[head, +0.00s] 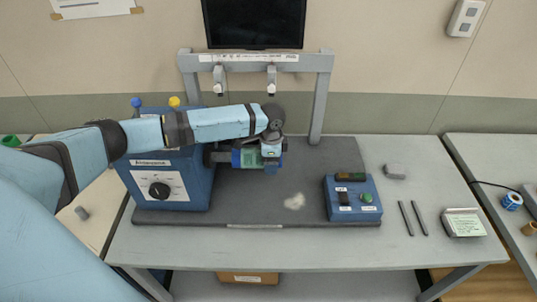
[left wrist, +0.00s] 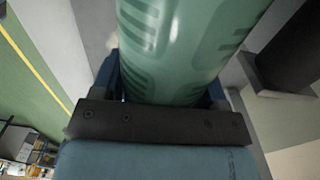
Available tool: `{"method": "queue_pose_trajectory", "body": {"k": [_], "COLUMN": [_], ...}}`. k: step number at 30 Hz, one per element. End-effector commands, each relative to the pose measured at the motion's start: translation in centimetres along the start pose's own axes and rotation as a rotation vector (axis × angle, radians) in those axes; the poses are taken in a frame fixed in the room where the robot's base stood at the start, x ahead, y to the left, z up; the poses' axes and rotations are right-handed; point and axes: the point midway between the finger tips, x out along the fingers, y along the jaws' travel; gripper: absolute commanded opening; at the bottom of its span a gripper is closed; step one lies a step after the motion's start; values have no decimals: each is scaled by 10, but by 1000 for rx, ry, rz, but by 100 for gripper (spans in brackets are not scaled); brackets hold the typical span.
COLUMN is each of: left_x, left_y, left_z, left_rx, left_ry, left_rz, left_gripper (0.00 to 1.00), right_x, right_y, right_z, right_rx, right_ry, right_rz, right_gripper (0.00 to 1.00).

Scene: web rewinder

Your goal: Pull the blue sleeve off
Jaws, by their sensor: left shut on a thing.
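My left gripper (head: 271,166) is in front of the machine's blue housing (head: 195,183), at its right side. It is shut on a green cylinder (head: 249,158), which has a blue band at its left end. In the left wrist view the green cylinder (left wrist: 185,45) fills the space between the fingers and has darker markings. The cylinder lies roughly level, its left end close to a dark part on the housing. My arm hides part of this area. I cannot tell whether this cylinder is the blue sleeve. My right gripper is not in view.
A blue switch box (head: 352,198) stands on the dark base plate (head: 285,208), right of the gripper. A grey frame (head: 322,98) rises behind. Two grey rods (head: 412,218) and a small box (head: 464,223) lie at the right. A blue roll (head: 512,201) is on the right table.

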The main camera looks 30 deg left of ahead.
Motion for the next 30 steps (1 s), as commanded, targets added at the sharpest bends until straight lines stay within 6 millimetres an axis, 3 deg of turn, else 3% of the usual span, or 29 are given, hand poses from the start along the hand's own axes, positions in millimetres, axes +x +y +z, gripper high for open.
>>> {"method": "queue_pose_trajectory", "body": {"k": [12,13,17,26,30], "left_x": [0,0,0,-1,-15], "left_y": [1,1,1,1,1], "left_z": [-1,-1,-1,-2,-2], "left_rx": [-3,-3,-3,-3,-3], "left_ry": [-1,-1,-1,0,0], "left_rz": [-1,-1,-1,-1,-2], "left_gripper": [29,69,97,97,97], "right_x": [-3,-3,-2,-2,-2], "right_y": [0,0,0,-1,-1], "right_z": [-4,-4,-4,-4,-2], "right_rx": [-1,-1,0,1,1], "right_ry": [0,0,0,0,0], "right_rz": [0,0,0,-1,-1], "right_gripper": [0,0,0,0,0]}}
